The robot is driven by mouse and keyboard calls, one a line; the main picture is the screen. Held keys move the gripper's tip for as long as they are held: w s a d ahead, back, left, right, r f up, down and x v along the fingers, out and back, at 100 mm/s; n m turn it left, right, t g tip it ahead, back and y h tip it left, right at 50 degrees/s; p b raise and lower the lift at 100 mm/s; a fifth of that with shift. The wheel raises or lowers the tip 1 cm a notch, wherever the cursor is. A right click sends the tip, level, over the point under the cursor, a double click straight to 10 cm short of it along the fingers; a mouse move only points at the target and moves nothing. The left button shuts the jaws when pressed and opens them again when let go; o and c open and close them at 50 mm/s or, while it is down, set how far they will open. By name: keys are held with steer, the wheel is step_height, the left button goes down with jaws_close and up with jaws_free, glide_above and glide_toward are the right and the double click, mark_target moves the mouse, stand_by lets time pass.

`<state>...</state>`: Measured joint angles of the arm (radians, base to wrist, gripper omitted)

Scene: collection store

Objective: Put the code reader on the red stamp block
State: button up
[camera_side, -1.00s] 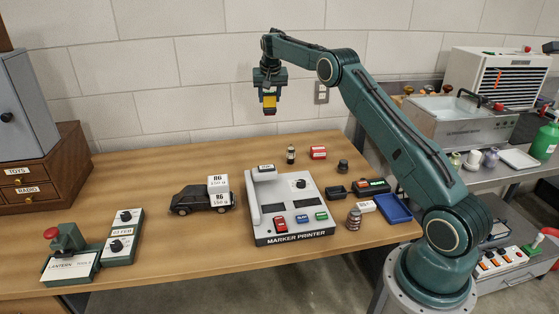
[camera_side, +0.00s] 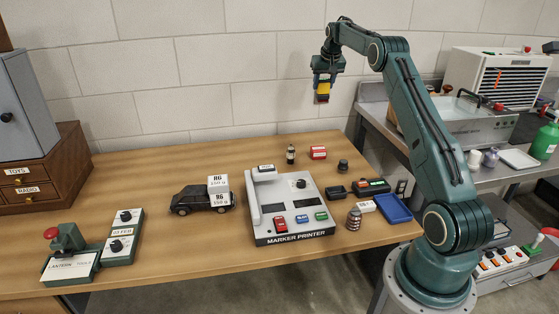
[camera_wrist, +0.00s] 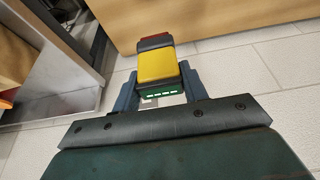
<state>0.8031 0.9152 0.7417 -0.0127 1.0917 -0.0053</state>
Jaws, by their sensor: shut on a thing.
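My gripper (camera_side: 322,80) is shut on the code reader (camera_side: 323,88), a yellow body with dark ends and some red. It is high in the air beyond the table's back right, against the wall in the side view. In the wrist view the code reader (camera_wrist: 157,66) lies between the fingers, its green-lit end near me and its red end away. A red block (camera_side: 318,152) with a pale label, seemingly the stamp block, sits at the back of the table, below and apart from my gripper. It cannot be made out in the wrist view.
The marker printer (camera_side: 292,205) fills the middle and carries small red, blue and green pieces. A small bottle (camera_side: 291,154), a dark jar (camera_side: 343,166), a striped jar (camera_side: 354,219) and a blue tray (camera_side: 393,209) stand around it. A black toy truck (camera_side: 195,200) is left.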

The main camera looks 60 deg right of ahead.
step_height(320, 180, down, 20)
steer(key=shift+r, duration=0.1)
stand_by(1.0)
steer(key=o, duration=1.1)
steer(key=shift+c, duration=0.2)
steer(key=v, duration=1.2)
